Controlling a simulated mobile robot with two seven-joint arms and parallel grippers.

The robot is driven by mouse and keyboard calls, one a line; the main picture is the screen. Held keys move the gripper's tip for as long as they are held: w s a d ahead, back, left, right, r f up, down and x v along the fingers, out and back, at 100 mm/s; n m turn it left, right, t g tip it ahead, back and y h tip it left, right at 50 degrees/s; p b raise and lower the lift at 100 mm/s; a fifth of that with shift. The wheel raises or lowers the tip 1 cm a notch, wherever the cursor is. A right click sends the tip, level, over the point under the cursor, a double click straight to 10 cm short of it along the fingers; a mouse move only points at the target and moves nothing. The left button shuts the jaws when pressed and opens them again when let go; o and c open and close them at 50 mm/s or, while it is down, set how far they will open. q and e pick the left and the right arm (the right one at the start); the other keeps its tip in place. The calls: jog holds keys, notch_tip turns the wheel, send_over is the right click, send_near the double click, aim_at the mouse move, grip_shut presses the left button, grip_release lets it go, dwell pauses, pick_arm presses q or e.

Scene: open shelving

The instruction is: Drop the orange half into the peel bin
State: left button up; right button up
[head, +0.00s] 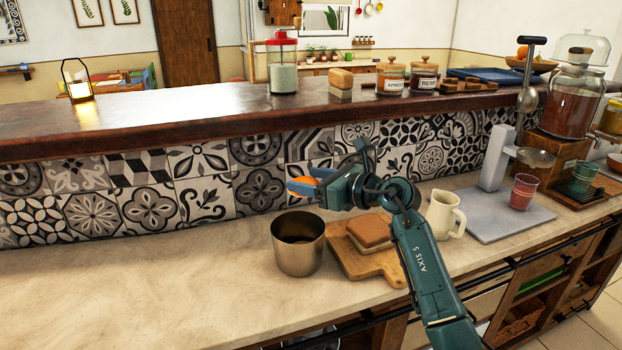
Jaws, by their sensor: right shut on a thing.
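My right gripper (303,186) comes in on a teal arm from the lower right. It is shut on the orange half (305,181), which shows as a small orange patch between bluish fingertips. The fingers hide much of the orange half. A round metal bin (298,258), open at the top with a dark inside, stands on the counter; it looks like the peel bin. In the picture the gripper and the orange half are above the bin's rim, apart from it. I cannot tell the exact depth between them. My left gripper is not in view.
A wooden board (358,264) with a sponge-like block (370,230) lies right of the bin. A raised dark ledge (190,112) runs behind. The counter's left is clear.

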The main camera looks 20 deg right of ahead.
pick_arm(q)
jog(key=b, duration=0.1)
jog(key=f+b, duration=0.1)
jog(key=b, duration=0.1)
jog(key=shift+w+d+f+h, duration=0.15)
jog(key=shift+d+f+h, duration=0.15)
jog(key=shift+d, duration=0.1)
pick_arm(e)
notch_tip(320, 180, down, 4)
jog(key=shift+f, duration=0.2)
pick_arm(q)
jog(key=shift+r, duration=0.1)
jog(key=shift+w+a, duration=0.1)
pick_arm(e)
jog(key=o, duration=1.1)
jog(key=shift+a, duration=0.1)
pick_arm(q)
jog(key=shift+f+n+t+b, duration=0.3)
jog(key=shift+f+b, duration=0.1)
jog(key=shift+b, duration=0.45)
pick_arm(e)
jog(key=shift+v, duration=6.6)
